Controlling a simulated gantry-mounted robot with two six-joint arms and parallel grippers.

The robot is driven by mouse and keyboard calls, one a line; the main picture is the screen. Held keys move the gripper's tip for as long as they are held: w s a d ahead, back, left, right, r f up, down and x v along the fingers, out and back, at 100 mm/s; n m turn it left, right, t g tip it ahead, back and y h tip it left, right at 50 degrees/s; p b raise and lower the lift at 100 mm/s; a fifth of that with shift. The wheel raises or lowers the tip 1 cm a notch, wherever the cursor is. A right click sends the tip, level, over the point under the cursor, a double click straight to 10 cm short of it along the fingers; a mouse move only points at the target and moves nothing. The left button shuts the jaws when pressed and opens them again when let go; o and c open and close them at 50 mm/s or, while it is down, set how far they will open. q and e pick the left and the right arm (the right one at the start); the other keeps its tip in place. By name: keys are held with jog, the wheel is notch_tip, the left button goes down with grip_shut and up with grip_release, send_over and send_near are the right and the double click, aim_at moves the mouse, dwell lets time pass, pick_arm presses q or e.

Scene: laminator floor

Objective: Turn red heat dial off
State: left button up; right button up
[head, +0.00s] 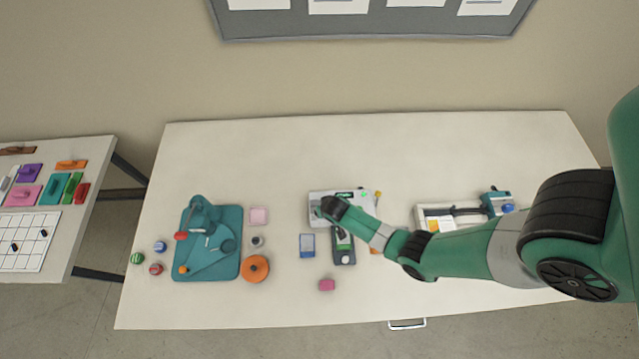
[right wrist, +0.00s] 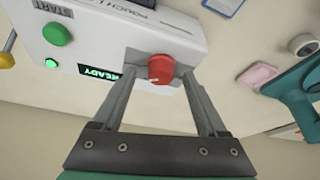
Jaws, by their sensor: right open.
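The red heat dial (right wrist: 161,69) sits on the front of the white pouch laminator (right wrist: 85,40), with a small white mark at its lower left edge. In the right wrist view my right gripper (right wrist: 161,82) is open, with one finger on each side of the dial. A gap shows between the dial and each finger. In the head view the laminator (head: 362,205) stands at the middle of the table, and my right gripper (head: 322,208) is at its left part, hiding the dial. My left gripper is in neither view.
The laminator carries a green START button (right wrist: 57,34) and a lit READY display (right wrist: 99,73). A teal board (head: 225,265) with an orange disc (head: 255,268) is to the left. The table's front right is clear.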

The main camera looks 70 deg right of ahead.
jog(key=shift+w+d+f, duration=0.15)
jog(key=shift+d+f, duration=0.05)
jog(key=shift+f, duration=0.35)
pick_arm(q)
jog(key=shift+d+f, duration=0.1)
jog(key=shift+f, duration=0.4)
pick_arm(e)
jog(key=shift+c, duration=0.2)
grip_shut()
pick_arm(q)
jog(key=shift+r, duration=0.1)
pick_arm(e)
jog(key=shift+r, duration=0.1)
jog(key=n, duration=0.3)
jog(key=shift+t+y+p, duration=0.4)
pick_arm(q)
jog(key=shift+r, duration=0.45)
pick_arm(e)
jog(key=shift+d+n+t+y, duration=0.1)
jog(key=shift+n+t+y, duration=0.4)
jog(key=shift+n, duration=1.5)
